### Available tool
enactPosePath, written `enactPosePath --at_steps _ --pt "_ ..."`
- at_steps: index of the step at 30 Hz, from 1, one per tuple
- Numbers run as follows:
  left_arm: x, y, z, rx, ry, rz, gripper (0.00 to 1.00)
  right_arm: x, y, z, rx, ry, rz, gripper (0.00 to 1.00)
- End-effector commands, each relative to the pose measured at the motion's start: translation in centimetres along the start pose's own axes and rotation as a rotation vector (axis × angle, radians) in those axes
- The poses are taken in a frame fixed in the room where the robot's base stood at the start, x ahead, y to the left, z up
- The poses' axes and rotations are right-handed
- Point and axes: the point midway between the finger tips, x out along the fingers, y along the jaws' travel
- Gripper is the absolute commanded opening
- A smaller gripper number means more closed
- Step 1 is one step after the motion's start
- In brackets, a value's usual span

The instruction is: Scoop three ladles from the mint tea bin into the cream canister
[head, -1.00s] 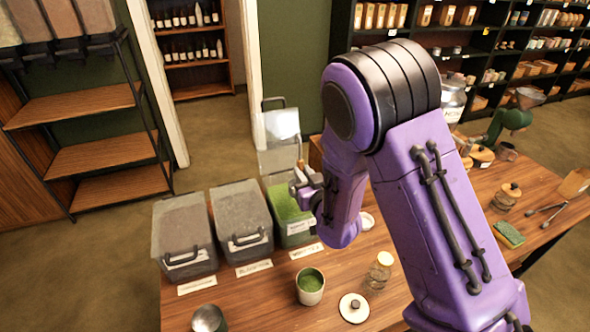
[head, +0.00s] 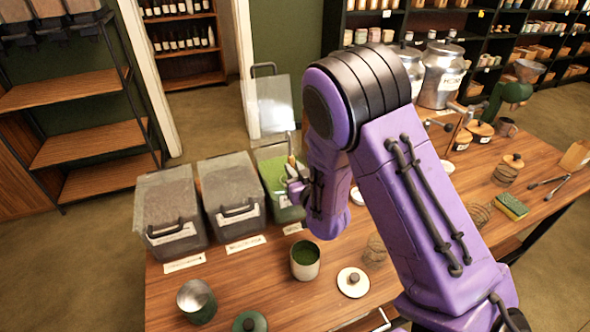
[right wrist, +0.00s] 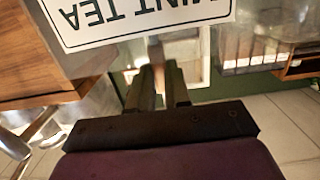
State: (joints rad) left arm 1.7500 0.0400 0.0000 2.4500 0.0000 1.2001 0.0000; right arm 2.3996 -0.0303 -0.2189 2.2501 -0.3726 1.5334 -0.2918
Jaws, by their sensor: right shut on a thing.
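The mint tea bin (head: 289,212) is the rightmost of three clear bins, with green leaves (head: 274,172) inside and its lid tipped up behind. Its label (right wrist: 135,17) shows upside down in the right wrist view. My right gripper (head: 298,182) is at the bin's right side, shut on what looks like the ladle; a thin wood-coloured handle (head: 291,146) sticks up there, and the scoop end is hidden. The fingers also show in the wrist view (right wrist: 160,88). The cream canister (head: 305,271) stands open in front of the bin with green leaves in it. My left gripper is out of view.
A round white lid (head: 353,282) lies right of the canister. A metal cup (head: 197,301) and a green-topped jar (head: 250,322) stand at the front. Two other bins (head: 170,208) are to the left. A glass jar (head: 375,250) is close to my right arm.

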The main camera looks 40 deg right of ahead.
Motion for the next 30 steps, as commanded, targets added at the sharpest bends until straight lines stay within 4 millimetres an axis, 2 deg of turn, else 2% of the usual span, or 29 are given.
enactPosePath --at_steps 4,7,24,26,30 --pt "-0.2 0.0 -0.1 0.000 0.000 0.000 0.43 0.0 0.0 -0.2 0.000 0.001 0.000 0.00" --pt "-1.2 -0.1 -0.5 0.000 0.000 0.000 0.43 -0.1 0.0 -1.4 0.000 0.001 0.000 0.00" --pt "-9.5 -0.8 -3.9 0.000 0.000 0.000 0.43 -1.2 0.0 -11.8 0.000 0.002 0.000 0.00" --pt "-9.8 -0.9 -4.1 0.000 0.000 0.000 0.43 -1.3 0.0 -12.2 0.000 0.002 0.000 0.00" --pt "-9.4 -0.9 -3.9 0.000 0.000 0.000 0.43 -1.2 0.0 -11.8 0.000 0.001 0.001 0.00"
